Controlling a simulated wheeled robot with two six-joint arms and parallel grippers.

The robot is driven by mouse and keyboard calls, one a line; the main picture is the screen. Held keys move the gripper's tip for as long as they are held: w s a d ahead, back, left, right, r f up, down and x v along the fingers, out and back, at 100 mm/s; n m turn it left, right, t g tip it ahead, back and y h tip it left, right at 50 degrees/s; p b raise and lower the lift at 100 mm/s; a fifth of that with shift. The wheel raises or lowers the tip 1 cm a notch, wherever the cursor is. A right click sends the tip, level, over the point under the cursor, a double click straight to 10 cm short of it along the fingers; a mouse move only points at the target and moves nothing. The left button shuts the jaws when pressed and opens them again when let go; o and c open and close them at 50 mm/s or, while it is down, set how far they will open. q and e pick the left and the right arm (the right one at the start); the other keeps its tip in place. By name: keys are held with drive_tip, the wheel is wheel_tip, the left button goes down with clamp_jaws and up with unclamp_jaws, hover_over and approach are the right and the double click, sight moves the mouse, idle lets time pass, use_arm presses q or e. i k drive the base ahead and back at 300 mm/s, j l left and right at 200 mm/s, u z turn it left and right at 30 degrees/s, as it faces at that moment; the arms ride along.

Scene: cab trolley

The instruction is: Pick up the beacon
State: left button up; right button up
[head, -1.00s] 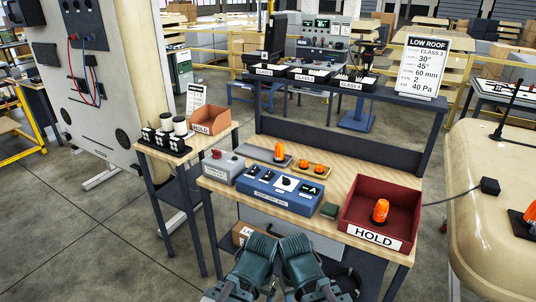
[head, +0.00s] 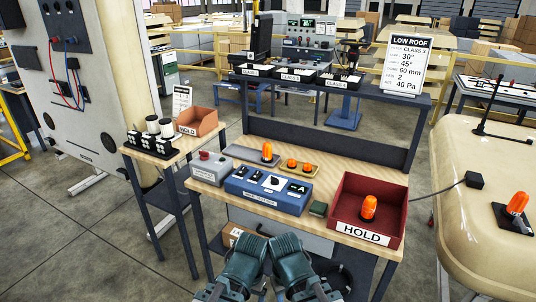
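Several orange beacons are in the head view. One beacon (head: 369,207) stands upright in the red HOLD bin (head: 400,222) at the bench's right end. Another beacon (head: 267,151) stands on a grey plate at the back of the bench, beside a yellow tray (head: 312,172) with two small orange lamps. One more beacon (head: 517,204) sits tilted on a dark base on the cream cab roof (head: 462,225) at the right. My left gripper (head: 246,262) and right gripper (head: 289,260) are side by side in front of the bench, apart from every beacon. Their fingers cannot be made out.
A blue test box (head: 268,190), a grey box with a red button (head: 207,168) and a small green block (head: 318,208) stand on the bench. A side table at left holds an orange bin (head: 197,121). A LOW ROOF sign (head: 405,66) stands on the shelf.

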sight(267, 157)
drive_tip(key=z, duration=0.65)
drive_tip(key=j+z, duration=1.05)
drive_tip(key=k+j+z, duration=0.1)
drive_tip(key=j, duration=0.75)
drive_tip(key=k+j+z, duration=0.15)
drive_tip(key=j, duration=0.25)
